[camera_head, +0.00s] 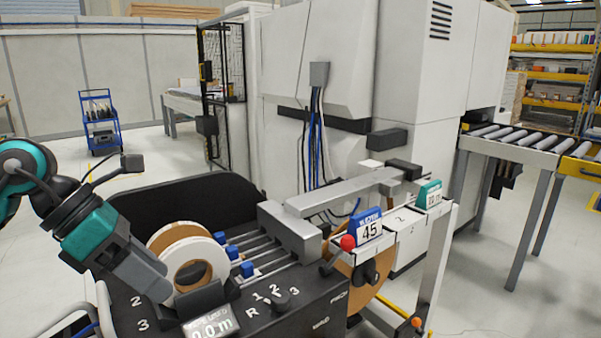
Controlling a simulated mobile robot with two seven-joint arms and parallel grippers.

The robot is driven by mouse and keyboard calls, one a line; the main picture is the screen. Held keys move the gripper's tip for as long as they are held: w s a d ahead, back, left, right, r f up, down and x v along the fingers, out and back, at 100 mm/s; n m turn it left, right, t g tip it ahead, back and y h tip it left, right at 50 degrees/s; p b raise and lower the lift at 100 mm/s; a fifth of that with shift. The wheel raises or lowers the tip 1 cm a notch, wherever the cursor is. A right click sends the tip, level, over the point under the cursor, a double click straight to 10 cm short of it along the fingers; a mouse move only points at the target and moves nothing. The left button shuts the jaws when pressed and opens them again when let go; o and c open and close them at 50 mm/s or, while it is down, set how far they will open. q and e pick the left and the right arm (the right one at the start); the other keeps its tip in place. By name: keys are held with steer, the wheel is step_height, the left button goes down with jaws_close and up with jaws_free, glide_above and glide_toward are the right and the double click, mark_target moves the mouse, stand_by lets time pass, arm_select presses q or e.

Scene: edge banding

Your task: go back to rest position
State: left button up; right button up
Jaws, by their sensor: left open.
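My left gripper (150,278) comes in from the left on a teal and black arm. It is open and its grey fingers are at the left side of a white banding roll (196,262). I cannot tell whether they touch the roll. A brown roll (180,236) stands upright just behind the white one on the black station (300,305). My right gripper does not show in the head view.
A display and a selector knob (281,299) sit at the station's front. A machine feed with a red knob (347,243) and a blue 45 tag (369,228) is to the right. A large white machine (330,80) blocks the back. A roller conveyor (520,135) is at the right.

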arm_select(q)
steer(key=s+d+r+n+h+p, duration=0.2)
steer(key=d+n+h, duration=0.5)
steer(key=d+h, duration=0.55)
steer(key=w+a+f+n+t+y+p, duration=0.1)
steer(key=a+f+n+t+y, duration=0.45)
steer(key=n, duration=0.95)
steer(key=w+a+f+n+t+y+p, duration=0.1)
steer(key=w+a+f+n+t+y, duration=0.15)
steer(key=f+n+t+y, duration=0.75)
steer(key=s+a+f+n+g+y, duration=0.1)
steer(key=s+f+n+g, duration=0.2)
steer(key=s+f+n, duration=0.3)
steer(key=s+a+f+n+g+y+p, duration=0.1)
steer(key=s+f+n+g, duration=0.2)
steer(key=s+f+n, duration=0.3)
step_height(320, 180, down, 5)
steer(key=shift+s+a, duration=0.3)
steer(key=shift+s, duration=0.2)
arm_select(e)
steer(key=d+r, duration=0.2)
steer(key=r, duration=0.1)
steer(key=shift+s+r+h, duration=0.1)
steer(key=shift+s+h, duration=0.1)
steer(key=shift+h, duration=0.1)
